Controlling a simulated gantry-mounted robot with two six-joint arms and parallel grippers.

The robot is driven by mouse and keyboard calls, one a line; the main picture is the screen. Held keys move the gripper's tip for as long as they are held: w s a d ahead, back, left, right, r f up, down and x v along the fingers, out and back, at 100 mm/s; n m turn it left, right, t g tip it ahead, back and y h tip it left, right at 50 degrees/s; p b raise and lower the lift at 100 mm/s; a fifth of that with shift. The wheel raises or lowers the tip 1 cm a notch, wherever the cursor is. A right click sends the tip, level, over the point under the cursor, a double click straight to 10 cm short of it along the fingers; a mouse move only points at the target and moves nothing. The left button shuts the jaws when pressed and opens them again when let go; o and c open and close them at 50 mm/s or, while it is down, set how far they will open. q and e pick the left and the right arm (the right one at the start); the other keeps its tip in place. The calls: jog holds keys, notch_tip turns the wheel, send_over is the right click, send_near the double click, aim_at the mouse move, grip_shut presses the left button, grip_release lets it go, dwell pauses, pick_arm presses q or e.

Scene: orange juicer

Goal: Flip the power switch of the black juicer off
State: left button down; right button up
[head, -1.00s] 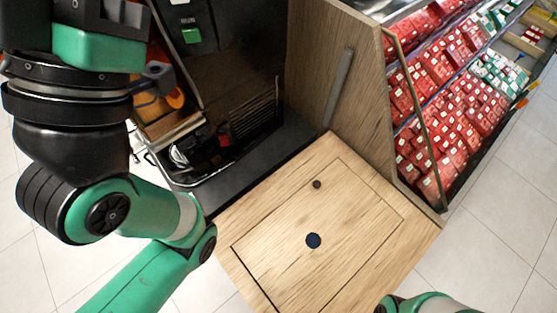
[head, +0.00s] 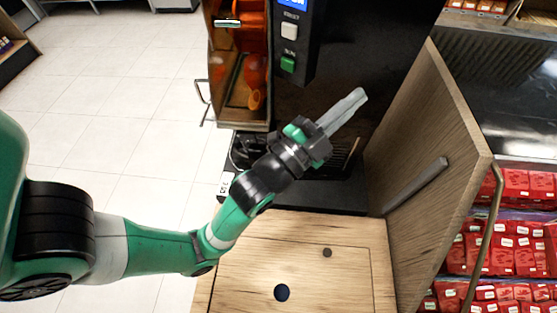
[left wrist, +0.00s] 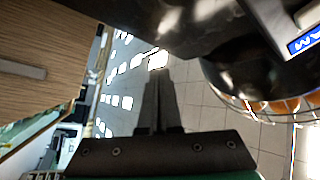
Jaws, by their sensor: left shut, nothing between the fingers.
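The black juicer (head: 390,60) stands at the top middle of the head view, with an orange compartment (head: 250,60) on its left side. Its front has a blue display (head: 292,4), a white button (head: 289,31) and a green button (head: 288,64). I cannot tell which part is the power switch. My left gripper (head: 358,97) is shut and empty in front of the black face, right of and below the green button; contact cannot be told. Its closed fingers also show in the left wrist view (left wrist: 160,88). My right gripper is not in view.
A wooden cabinet top (head: 350,265) lies below the juicer. An upright wooden panel (head: 430,150) with a grey bar stands to its right. Shelves of red packs (head: 520,255) are beyond. The tiled floor (head: 120,100) at left is open. A wire basket of oranges (left wrist: 275,108) shows in the left wrist view.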

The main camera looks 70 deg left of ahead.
pick_arm(q)
jog(key=s+a+f+m+g+p, duration=0.1)
jog(key=s+f+g, duration=0.2)
jog(key=s+f, duration=0.3)
jog(key=s+a+f+m+g+p, duration=0.1)
jog(key=s+a+f+g, duration=0.1)
jog(key=s+f, duration=0.5)
jog(key=s+a+f+m+g+y+p, duration=0.1)
jog(key=s+f+g, duration=0.4)
jog(key=f, duration=0.9)
jog(key=shift+s+a+f+m+p, duration=0.3)
jog(key=shift+s+a, duration=0.4)
jog(key=shift+s, duration=0.55)
jog(key=shift+r, duration=0.1)
jog(key=b+x, duration=0.2)
jog(key=x, duration=1.2)
jog(key=shift+b, duration=0.4)
jog(key=shift+r, duration=0.15)
